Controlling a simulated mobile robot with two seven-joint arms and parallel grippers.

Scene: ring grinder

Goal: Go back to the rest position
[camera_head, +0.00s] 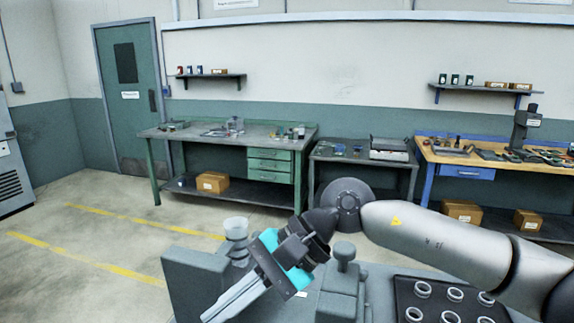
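My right arm comes in from the right and reaches across to the middle. Its gripper (222,308) has a dark body with a cyan part, and its light grey fingers point down to the lower left. The fingers look close together, but I cannot tell whether they are shut or whether anything is between them. They pass in front of a grey machine block (190,285). My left gripper is not in view.
A pale cylindrical stack (236,228) stands behind the block. A grey knobbed post (343,280) stands right of the gripper. A dark tray (405,283) with several metal rings lies at lower right, below my arm. Workbenches (160,134) line the back wall; floor is open at left.

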